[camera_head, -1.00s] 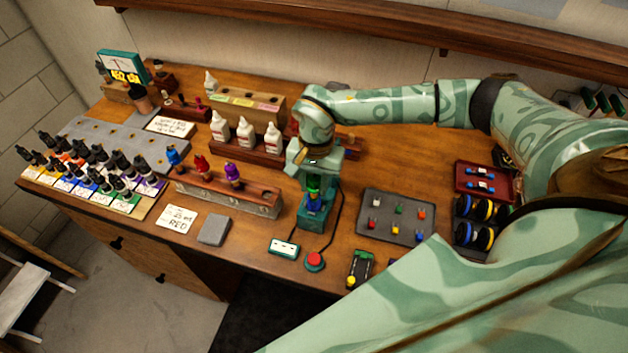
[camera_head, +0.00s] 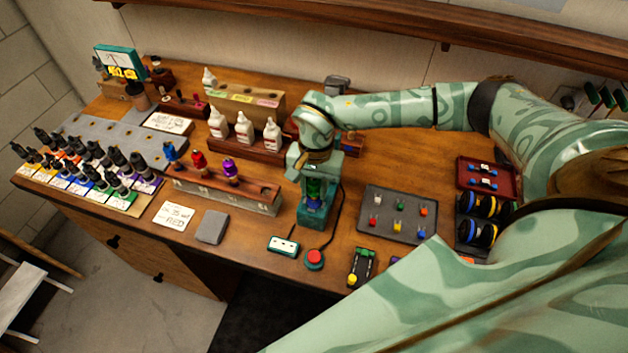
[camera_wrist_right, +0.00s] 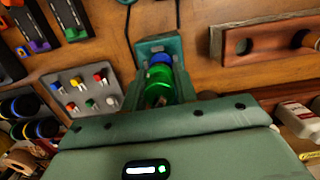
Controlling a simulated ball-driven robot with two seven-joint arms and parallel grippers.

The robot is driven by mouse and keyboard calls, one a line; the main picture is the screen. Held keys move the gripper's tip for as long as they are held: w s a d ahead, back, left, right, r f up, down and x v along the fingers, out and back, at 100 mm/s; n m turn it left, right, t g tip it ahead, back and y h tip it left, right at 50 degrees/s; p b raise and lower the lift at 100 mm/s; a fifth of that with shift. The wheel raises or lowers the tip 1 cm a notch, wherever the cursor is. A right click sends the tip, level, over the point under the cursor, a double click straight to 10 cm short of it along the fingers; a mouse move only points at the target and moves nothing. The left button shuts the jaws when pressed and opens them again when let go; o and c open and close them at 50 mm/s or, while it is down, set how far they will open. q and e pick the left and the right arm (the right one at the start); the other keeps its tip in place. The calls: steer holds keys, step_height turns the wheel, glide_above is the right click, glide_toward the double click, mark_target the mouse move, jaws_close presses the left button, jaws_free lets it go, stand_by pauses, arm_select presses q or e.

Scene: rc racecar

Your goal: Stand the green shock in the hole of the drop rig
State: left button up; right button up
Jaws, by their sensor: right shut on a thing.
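The green shock (camera_head: 314,188) is upright between the fingers of my right gripper (camera_head: 313,184), which is shut on it. It stands over the teal drop rig (camera_head: 312,222) at the middle front of the bench. In the right wrist view the green coil (camera_wrist_right: 158,82) is in line with the teal rig (camera_wrist_right: 174,44), with a blue part showing just past the coil. The hole and the shock's lower end are hidden, so I cannot tell how deep it sits. My left gripper is not in view.
A rack (camera_head: 240,200) with blue, red and purple shocks stands left of the rig. A red button (camera_head: 314,258) and a small teal box (camera_head: 283,246) lie in front, with cables. A grey tray (camera_head: 385,229) of small coloured parts lies right. White bottles (camera_head: 244,130) stand behind.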

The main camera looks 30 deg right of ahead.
steer(key=shift+f, duration=0.4)
steer(key=o, duration=1)
steer(key=shift+o, duration=0.2)
steer(key=shift+r, duration=0.1)
step_height(320, 180, up, 16)
steer(key=w+d, duration=0.1)
steer(key=shift+w+d, duration=0.15)
steer(key=shift+d, duration=0.05)
